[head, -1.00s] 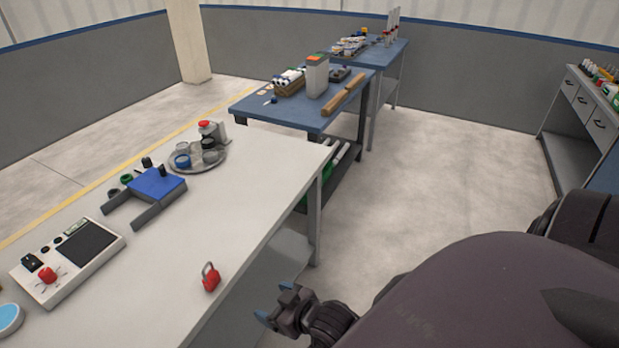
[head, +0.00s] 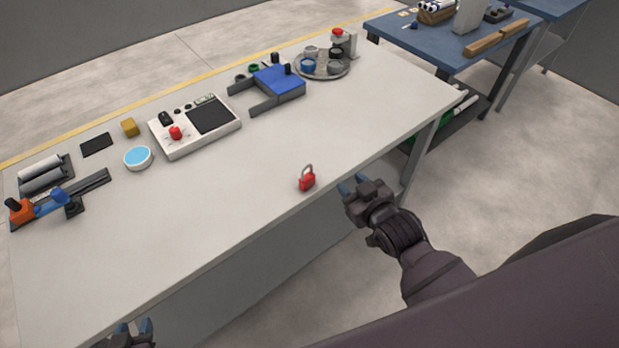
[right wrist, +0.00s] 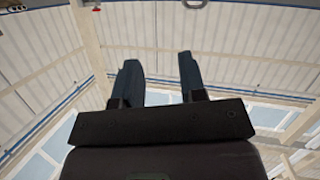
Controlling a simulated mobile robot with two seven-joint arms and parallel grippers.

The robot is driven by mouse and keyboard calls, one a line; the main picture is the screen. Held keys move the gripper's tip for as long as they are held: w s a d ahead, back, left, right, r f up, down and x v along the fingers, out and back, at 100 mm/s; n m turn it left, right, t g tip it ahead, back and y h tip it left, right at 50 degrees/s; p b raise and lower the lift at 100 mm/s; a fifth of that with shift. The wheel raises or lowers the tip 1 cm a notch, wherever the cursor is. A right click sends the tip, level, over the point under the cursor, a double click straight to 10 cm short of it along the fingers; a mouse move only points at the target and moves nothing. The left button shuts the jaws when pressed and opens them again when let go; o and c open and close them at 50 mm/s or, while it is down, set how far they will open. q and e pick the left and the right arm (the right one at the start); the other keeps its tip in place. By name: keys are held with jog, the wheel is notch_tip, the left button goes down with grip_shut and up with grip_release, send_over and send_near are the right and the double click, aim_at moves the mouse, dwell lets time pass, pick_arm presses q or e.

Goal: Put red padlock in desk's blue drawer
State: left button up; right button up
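The red padlock (head: 307,183) with a grey shackle stands near the front edge of the white table (head: 215,225) in the head view. My right gripper (head: 352,186) is beside the table's front edge, a little right of the padlock and apart from it. In the right wrist view its two fingers (right wrist: 160,82) are spread with nothing between them. My left gripper (head: 140,328) shows only in part at the bottom edge of the head view, and its fingertips are not clear. No blue drawer can be made out in these frames now.
Behind the padlock are a white control box (head: 195,125), a blue-topped fixture (head: 277,82), a round tray (head: 322,68) with cups and a light blue dish (head: 138,158). The table around the padlock is clear. A blue workbench (head: 440,45) stands behind at right.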

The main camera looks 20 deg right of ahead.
jog(key=w+a+r+n+t+y, duration=0.2)
jog(key=w+a+r+n+y, duration=0.2)
jog(key=w+a+r+n, duration=0.4)
jog(key=w+a+r+n+t+y, duration=0.25)
jog(key=w+r+n+y, duration=0.2)
jog(key=r, duration=0.55)
jog(key=w+a+r+n+g+y+b, duration=0.1)
jog(key=a+r+n+g+y, duration=0.6)
jog(key=n, duration=0.7)
jog(key=n+g+h, duration=1.2)
jog(key=n+h, duration=0.5)
jog(key=n, duration=1.2)
send_over(307, 167)
notch_tip(307, 167, down, 19)
jog(key=shift+n, duration=0.25)
notch_tip(307, 167, down, 6)
jog(key=shift+w+r, duration=0.15)
jog(key=shift+r, duration=0.1)
jog(key=shift+f, duration=2.65)
grip_shut()
